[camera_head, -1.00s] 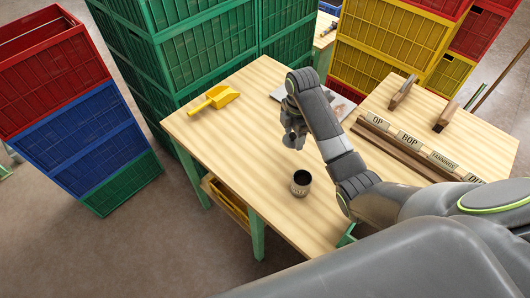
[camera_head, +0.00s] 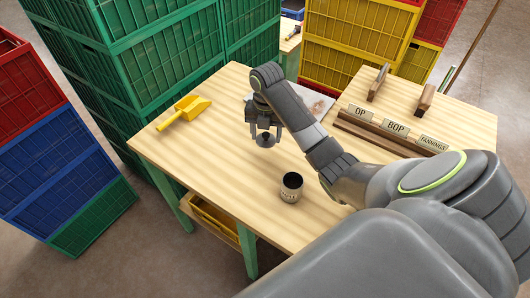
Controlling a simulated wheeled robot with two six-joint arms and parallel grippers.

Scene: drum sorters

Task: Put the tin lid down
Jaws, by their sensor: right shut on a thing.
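The tin lid (camera_head: 265,140) is a small dark grey disc with a knob. My right gripper (camera_head: 265,127) is shut on it and holds it over the wooden table (camera_head: 205,130); whether the lid touches the tabletop I cannot tell. The open tin (camera_head: 291,188) stands upright on the table, nearer to me and a little to the right of the lid. My left gripper is not in view.
A yellow scoop (camera_head: 185,110) lies at the table's left. A pale sheet (camera_head: 312,103) lies behind my right arm. A rack with labelled blocks (camera_head: 395,128) stands at the right. Green crates (camera_head: 160,60) are stacked behind. The table left of the tin is clear.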

